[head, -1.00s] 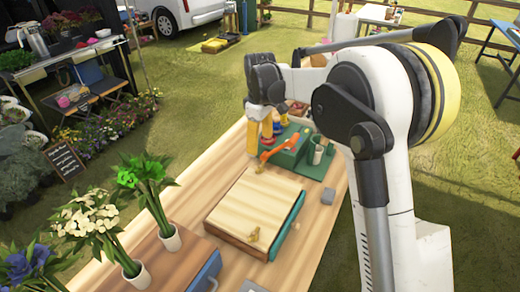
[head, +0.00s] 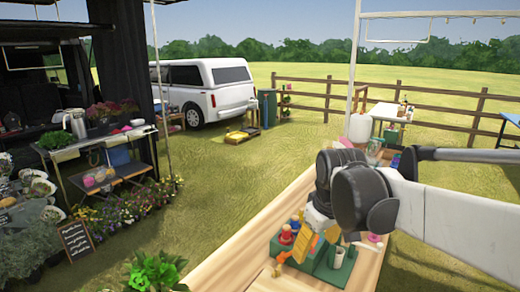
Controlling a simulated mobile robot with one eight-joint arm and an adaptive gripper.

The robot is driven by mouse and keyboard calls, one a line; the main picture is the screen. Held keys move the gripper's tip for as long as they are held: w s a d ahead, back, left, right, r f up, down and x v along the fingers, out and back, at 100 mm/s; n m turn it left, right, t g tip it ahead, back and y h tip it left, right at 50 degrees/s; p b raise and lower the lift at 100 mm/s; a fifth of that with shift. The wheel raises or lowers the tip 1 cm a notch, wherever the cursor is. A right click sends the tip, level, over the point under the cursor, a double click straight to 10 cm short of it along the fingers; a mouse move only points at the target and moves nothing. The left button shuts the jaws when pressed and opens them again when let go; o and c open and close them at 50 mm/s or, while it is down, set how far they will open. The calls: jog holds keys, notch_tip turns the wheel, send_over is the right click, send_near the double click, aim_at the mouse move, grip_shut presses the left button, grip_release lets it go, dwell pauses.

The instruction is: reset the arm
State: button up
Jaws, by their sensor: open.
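My arm reaches in from the right in the head view, with its dark wrist joints above the wooden table (head: 233,262). I cannot tell whether the fingers touch anything there.
A leafy green plant (head: 155,272) stands at the bottom left of the table. A white jug (head: 359,128) is behind my wrist. A flower stall with a chalkboard sign (head: 76,240) is at left. A white car (head: 205,90) and a wooden fence (head: 320,97) stand behind open grass.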

jog(key=s+d+f+m+t, duration=0.1)
jog(key=s+d+m+t, duration=0.1)
jog(key=s, duration=0.6)
jog(key=s+d+f+m+t, duration=0.1)
jog(key=s+d+f+m, duration=0.1)
jog(key=s, duration=0.7)
jog(key=shift+s+d+f+m+t, duration=0.2)
jog(key=shift+d+m+t, duration=0.2)
jog(key=shift+d+m, duration=0.55)
jog(key=shift+w+a, duration=0.1)
jog(key=shift+a, duration=0.05)
